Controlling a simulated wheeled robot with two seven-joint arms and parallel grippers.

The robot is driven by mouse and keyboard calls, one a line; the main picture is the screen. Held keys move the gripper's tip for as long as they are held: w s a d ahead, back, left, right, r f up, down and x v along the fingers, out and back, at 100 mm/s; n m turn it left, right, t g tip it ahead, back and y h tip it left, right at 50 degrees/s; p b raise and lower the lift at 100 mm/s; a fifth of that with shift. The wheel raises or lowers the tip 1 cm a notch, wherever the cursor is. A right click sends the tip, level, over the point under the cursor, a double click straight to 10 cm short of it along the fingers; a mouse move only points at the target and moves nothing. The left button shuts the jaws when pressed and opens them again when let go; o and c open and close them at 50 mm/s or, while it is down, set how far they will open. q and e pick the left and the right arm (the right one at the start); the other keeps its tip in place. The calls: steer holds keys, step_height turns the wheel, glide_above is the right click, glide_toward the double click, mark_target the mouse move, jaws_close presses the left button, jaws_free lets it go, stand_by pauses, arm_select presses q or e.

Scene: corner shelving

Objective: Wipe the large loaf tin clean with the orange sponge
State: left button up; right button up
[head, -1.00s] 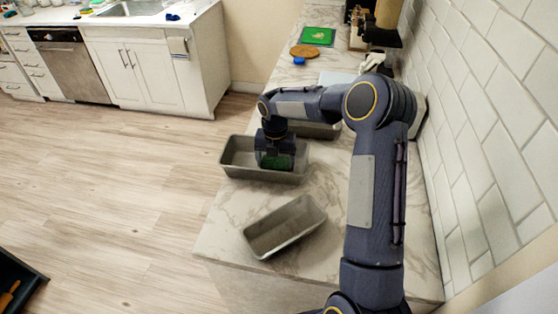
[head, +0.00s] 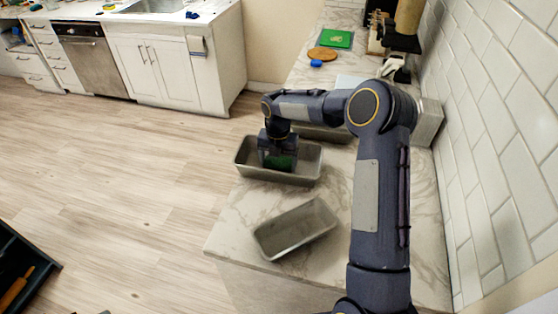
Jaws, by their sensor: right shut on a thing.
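A long grey metal loaf tin (head: 248,171) stands upright on the marble counter, near its left edge. It looks larger than the nearer tin. My right gripper (head: 278,158) points down inside it, shut on a block whose visible part is green (head: 282,162), apparently a sponge. No orange shows on it. The block is low in the tin; I cannot tell whether it touches the bottom. My left gripper is out of view.
A smaller empty grey tin (head: 295,228) sits nearer on the counter. Another tin (head: 328,134) is partly hidden behind my right arm. A green board (head: 335,39), round brown board (head: 322,54) and blue item (head: 316,63) lie farther back. A tiled wall (head: 495,140) bounds the right.

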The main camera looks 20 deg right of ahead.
step_height(320, 180, up, 6)
steer(key=p, duration=0.3)
steer(key=shift+f+p, duration=0.2)
steer(key=shift+p, duration=0.2)
steer(key=shift+r, duration=2.65)
